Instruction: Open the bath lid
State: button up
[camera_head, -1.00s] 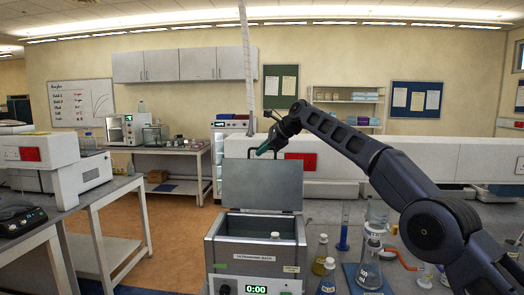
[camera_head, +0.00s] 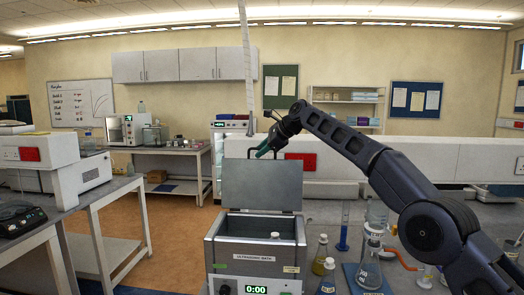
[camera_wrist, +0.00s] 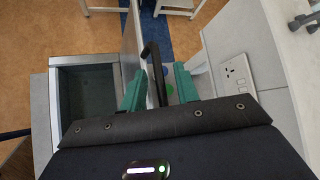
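The bath lid (camera_head: 262,185) is a grey plate standing upright at the back of the ultrasonic bath (camera_head: 255,259), so the bath's opening is uncovered. Its black handle (camera_wrist: 151,62) is at the lid's top edge. My gripper (camera_head: 268,152) is at this handle. In the wrist view, my gripper's (camera_wrist: 159,72) two green fingers are apart, with the handle between them and gaps on both sides. The bath's empty-looking dark basin (camera_wrist: 85,90) shows at left there.
To the right of the bath stand a yellow flask (camera_head: 320,254), a blue cylinder (camera_head: 343,232) and a larger clear flask (camera_head: 370,262). A white bench unit (camera_head: 330,182) runs behind the lid. A side bench (camera_head: 100,190) stands at left.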

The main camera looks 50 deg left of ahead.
jog(key=v, duration=1)
jog(key=shift+d+r, duration=0.15)
jog(key=shift+d, duration=0.1)
jog(key=shift+w, duration=0.2)
